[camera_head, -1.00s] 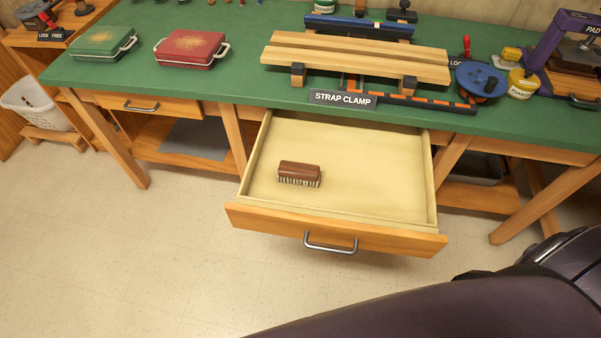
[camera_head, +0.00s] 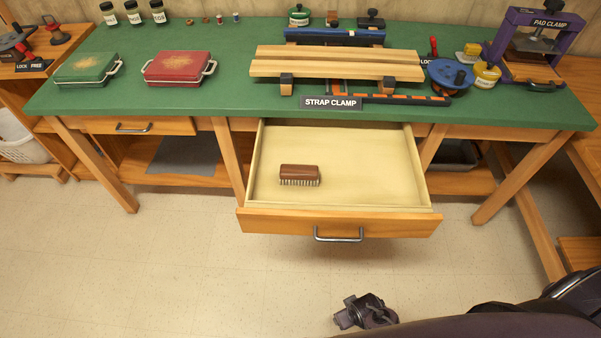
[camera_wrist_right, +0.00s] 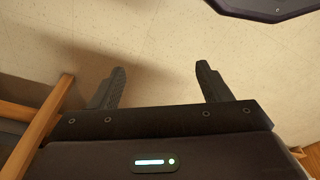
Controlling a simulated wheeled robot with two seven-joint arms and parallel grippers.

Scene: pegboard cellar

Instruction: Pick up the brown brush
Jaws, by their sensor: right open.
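The brown brush (camera_head: 299,174) lies in the left part of an open, pale-lined drawer (camera_head: 340,222), its light bristles facing the front. The drawer is pulled out from under the green-topped workbench. My right gripper (camera_head: 352,312) is low in front of the drawer, over the floor and well apart from the brush. In the right wrist view its two fingers (camera_wrist_right: 160,68) are spread, with only floor between them. The brush is not in that wrist view. My left gripper is in neither view.
The drawer's wooden front and metal handle (camera_head: 338,235) stand between my right gripper and the brush. The bench (camera_head: 230,90) carries red (camera_head: 178,67) and green (camera_head: 88,69) cases, clamped boards (camera_head: 335,64) and jars. The floor (camera_head: 190,260) in front is clear.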

